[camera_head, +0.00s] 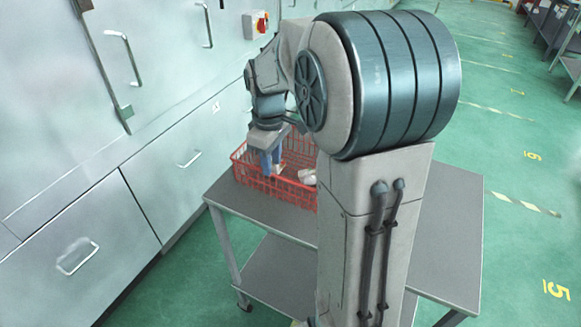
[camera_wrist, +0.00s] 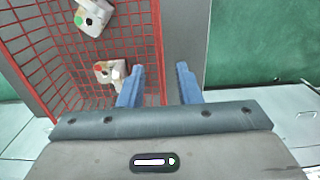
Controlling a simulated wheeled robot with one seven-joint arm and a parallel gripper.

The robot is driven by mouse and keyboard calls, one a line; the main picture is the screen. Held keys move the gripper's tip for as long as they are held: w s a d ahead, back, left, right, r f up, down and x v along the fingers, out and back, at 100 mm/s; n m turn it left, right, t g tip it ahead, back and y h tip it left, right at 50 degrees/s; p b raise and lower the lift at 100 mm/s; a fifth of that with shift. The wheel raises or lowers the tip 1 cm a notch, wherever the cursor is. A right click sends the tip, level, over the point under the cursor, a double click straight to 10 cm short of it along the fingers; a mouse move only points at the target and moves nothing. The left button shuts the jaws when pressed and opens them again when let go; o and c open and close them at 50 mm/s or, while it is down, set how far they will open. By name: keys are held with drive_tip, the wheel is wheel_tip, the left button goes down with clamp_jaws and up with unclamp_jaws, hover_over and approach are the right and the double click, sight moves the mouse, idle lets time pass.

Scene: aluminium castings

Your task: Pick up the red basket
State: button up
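The red basket (camera_head: 290,191) is an open mesh crate on a grey cart in the head view. In the wrist view the basket (camera_wrist: 158,35) fills the left part, its right wall running up the middle. My gripper (camera_head: 270,168) points down at the basket's left part in the head view. In the wrist view its two blue fingers (camera_wrist: 160,72) are apart, one on the inner side of that wall and one outside, with gaps visible beside the wall. Whether the fingertips reach below the rim is hard to tell. My arm hides the basket's right part in the head view.
Pale castings (camera_wrist: 107,72) lie inside the basket, near the inner finger. The grey cart (camera_head: 262,212) has a lower shelf. Metal cabinets (camera_head: 75,150) with handles stand close on the left. Green floor (camera_head: 510,150) is open on the right, with shelving (camera_head: 560,40) at the far right.

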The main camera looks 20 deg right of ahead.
sight(274, 197)
wheel_tip(274, 197, down, 9)
drive_tip(key=shift+s+r, duration=0.1)
drive_tip(key=shift+r, duration=0.2)
clamp_jaws()
